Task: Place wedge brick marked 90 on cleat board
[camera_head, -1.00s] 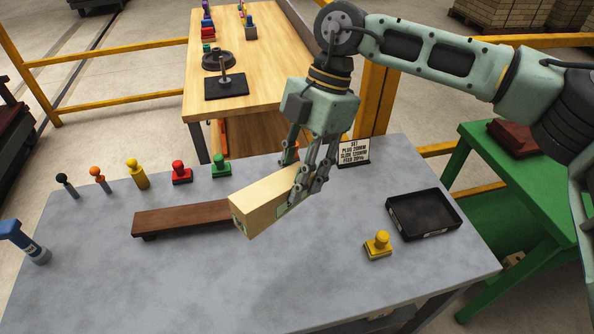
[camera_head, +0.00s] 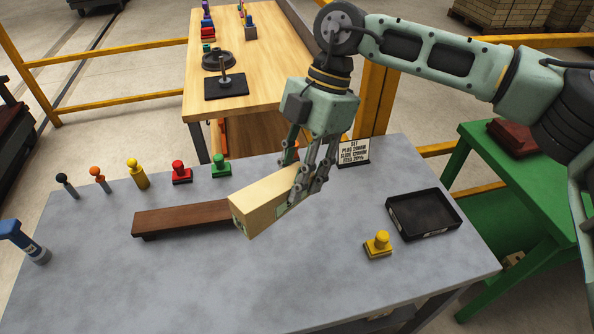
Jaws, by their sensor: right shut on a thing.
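A cream brick (camera_head: 262,204) lies slantwise over the right end of the brown wooden cleat board (camera_head: 180,217) in the head view. I cannot read a number on it. My right gripper (camera_head: 294,192) comes down from above and is shut on the brick's far right end. The brick hides the board's right end. I cannot tell whether the brick rests on the board or is held just above it. The board lies on the grey table on low feet. My left gripper is not in view.
Red (camera_head: 181,173), green (camera_head: 221,166) and yellow (camera_head: 378,245) stamps stand on the grey table (camera_head: 150,285). A black tray (camera_head: 424,236) lies at right and a small sign (camera_head: 354,153) behind. Several knobbed pieces stand at back left. The table's front middle is clear.

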